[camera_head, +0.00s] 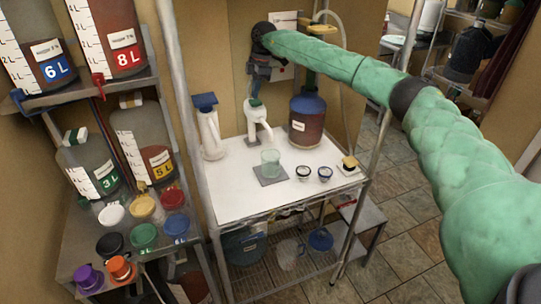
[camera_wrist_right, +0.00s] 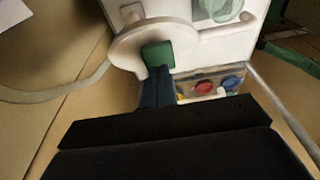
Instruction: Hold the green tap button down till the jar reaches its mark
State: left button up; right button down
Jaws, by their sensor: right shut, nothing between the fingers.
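The white tap (camera_head: 256,115) stands at the back of the white table. Its green button (camera_wrist_right: 157,54) is on top and shows clearly in the right wrist view. My right gripper (camera_wrist_right: 157,72) is shut and empty, its dark blue fingertips at the edge of the button; I cannot tell whether they press it. In the head view the right gripper (camera_head: 257,95) hangs just above the tap. The clear jar (camera_head: 270,163) stands on a grey pad (camera_head: 270,179) below the spout. Its mark and level are too small to read. My left gripper is out of view.
A blue-topped bottle of reddish liquid (camera_head: 307,120) stands right of the tap, a white jug (camera_head: 210,134) left of it. Two small cups (camera_head: 303,173) sit on the white table (camera_head: 235,200). Shelves of labelled buckets (camera_head: 90,165) stand at the left.

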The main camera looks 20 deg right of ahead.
jog(key=shift+f+b, duration=0.45)
jog(key=shift+f, duration=0.6)
dwell(7.0)
